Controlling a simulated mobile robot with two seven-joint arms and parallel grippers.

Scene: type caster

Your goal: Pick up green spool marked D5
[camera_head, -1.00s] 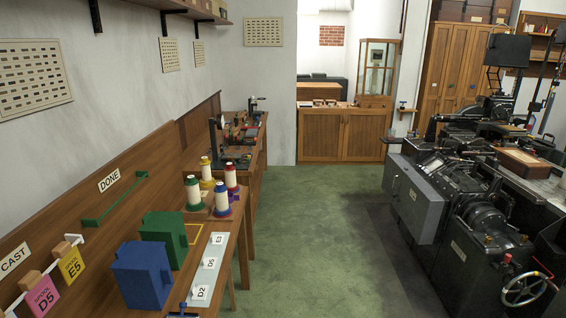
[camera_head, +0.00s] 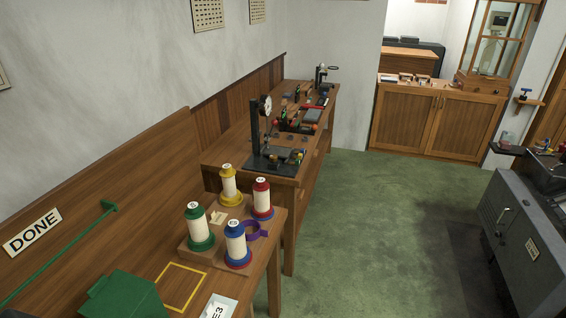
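The green spool (camera_head: 199,227) stands upright on a wooden block at the near left of the spool group. It has a green cap, a cream wound body and a green base. A label on its top is too small to read. Beside it stand a yellow-capped spool (camera_head: 229,186), a red-capped spool (camera_head: 262,199) and a blue-capped spool (camera_head: 236,244), which has a red and blue base. Neither of my grippers is in view.
A second bench (camera_head: 215,158) with tools stands behind. The green floor (camera_head: 365,225) to the right is clear.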

